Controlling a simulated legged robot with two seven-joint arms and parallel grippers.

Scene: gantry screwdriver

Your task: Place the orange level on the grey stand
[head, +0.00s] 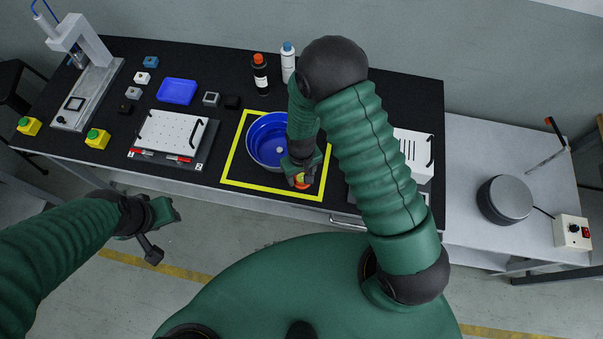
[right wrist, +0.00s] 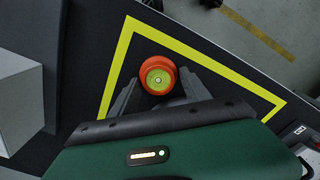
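The orange level (right wrist: 158,77) is a small round piece with a yellow-green vial on top. In the right wrist view it sits between the fingertips of my right gripper (right wrist: 160,88), over the black bench top; whether the fingers press on it is not clear. In the head view a bit of the orange level (head: 302,181) shows under my right gripper (head: 300,172), beside the blue bowl. My left gripper (head: 162,228) hangs empty in front of the bench; its finger gap is unclear. A round grey stand-like block (head: 506,199) is on the right side table.
A yellow square outline (head: 232,152) surrounds the blue bowl (head: 266,138). A white perforated plate (head: 170,132) lies left of it. A white slotted box (head: 413,150) is at right, partly behind my right arm. Two bottles (head: 260,75) stand behind. A control box (head: 572,232) is at far right.

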